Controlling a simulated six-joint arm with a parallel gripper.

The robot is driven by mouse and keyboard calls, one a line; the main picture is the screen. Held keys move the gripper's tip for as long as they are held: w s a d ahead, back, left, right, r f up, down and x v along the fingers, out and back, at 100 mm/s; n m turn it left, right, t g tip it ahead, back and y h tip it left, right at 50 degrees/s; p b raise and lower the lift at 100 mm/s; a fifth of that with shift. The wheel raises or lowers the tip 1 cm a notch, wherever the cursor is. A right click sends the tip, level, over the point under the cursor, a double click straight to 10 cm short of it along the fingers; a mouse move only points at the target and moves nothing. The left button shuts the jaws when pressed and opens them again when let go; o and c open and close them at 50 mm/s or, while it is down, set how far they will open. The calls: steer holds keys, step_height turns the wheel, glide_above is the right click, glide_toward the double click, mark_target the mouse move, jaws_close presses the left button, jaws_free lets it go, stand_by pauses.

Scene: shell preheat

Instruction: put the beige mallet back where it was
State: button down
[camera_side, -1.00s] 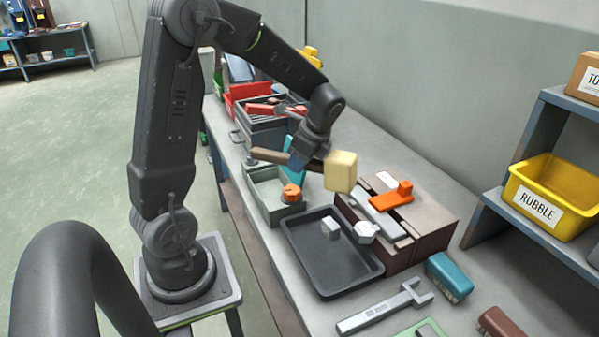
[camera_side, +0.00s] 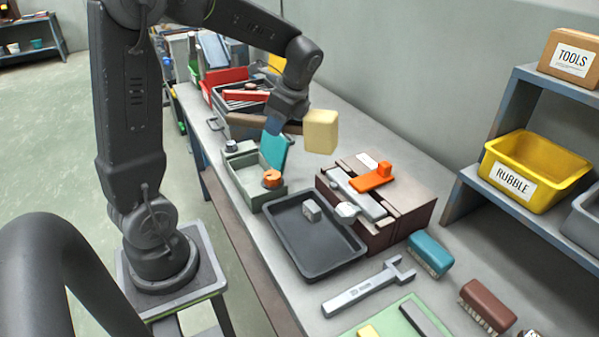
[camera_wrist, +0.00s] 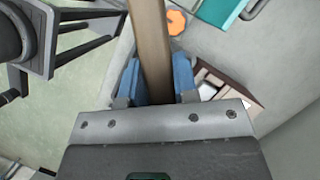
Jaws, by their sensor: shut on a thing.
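The beige mallet (camera_side: 321,131) is held in the air in the side view, its block head to the right of my gripper (camera_side: 278,119) and its brown handle to the left. My gripper is shut on the handle. In the wrist view the blue fingers of my gripper (camera_wrist: 158,80) sit on both sides of the wooden mallet handle (camera_wrist: 149,40); the head is out of sight there. In the side view the mallet appears above the bench, behind the dark tray.
Below stand a dark tray (camera_side: 292,249) with a small grey block, a green-grey box (camera_side: 254,197) with an orange knob and teal panel, and a brown box (camera_side: 415,205). Red and grey bins (camera_side: 213,90) stand behind. A wrench (camera_side: 365,288) and brushes lie in front.

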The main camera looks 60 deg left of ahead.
steer(key=w+d+n, duration=0.1)
steer(key=w, duration=0.1)
steer(key=w+d+n, duration=0.1)
steer(key=w+d, duration=0.1)
steer(key=w+d+f, duration=0.1)
steer(key=w+d, duration=0.1)
steer(key=shift+w+f+n+g+h, duration=0.1)
steer(key=shift+w+n+g+h, duration=0.1)
steer(key=shift+n+g+h, duration=0.15)
steer(key=w+d+f+n+h, duration=0.1)
steer(key=w+d+f+n, duration=0.1)
steer(key=w+d+n, duration=0.5)
step_height(320, 180, up, 5)
steer(key=d+m, duration=0.2)
steer(key=m, duration=0.1)
steer(key=w+a+n+t+h, duration=0.3)
steer(key=a+n+t, duration=0.1)
steer(key=a+n, duration=1.1)
steer(key=w+a+n+t+h, duration=0.2)
steer(key=w+a+n+t, duration=0.1)
steer(key=a+n, duration=1.3)
steer(key=shift+m, duration=0.25)
steer(key=shift+w+d+f, duration=0.1)
steer(key=shift+d+f, duration=0.05)
steer(key=shift+f, duration=5.35)
steer(key=shift+d+f, duration=0.1)
steer(key=shift+f, duration=5.35)
steer(key=shift+f, duration=0.6)
